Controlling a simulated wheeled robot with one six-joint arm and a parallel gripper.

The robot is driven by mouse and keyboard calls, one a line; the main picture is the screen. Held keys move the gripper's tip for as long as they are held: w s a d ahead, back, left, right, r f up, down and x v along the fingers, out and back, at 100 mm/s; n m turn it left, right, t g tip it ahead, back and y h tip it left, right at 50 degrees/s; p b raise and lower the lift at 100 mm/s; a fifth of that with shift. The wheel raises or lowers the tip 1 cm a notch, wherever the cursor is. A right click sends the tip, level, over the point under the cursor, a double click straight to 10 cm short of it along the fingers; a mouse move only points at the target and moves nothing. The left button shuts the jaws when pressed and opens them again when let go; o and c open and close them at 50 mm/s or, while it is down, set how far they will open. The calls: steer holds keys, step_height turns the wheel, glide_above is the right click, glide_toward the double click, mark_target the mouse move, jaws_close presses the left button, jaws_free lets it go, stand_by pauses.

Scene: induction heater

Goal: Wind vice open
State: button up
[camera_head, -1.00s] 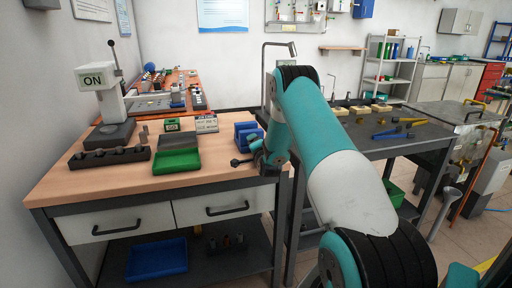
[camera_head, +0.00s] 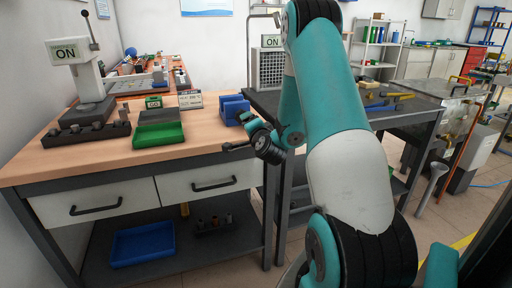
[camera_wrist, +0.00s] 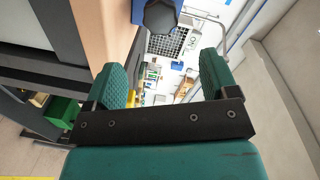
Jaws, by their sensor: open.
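The blue vice (camera_head: 234,108) stands at the right end of the wooden workbench. Its blue body also shows at the top edge of the wrist view (camera_wrist: 142,10), with a dark faceted knob (camera_wrist: 160,17) on it. My gripper (camera_head: 246,119) is just right of and in front of the vice, beyond the bench edge. In the wrist view my gripper (camera_wrist: 165,72) has its two teal fingers wide apart with nothing between them; the knob lies beyond the fingertips, apart from them. A thin dark bar (camera_head: 235,147) shows beside my wrist; I cannot tell what it belongs to.
A grey table (camera_head: 410,112) with tools stands to the right. A gap of floor lies between them.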

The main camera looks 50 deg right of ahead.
steer(key=b+v, duration=0.3)
steer(key=v, duration=0.2)
steer(key=shift+a+b, duration=0.1)
steer(key=shift+b, duration=0.3)
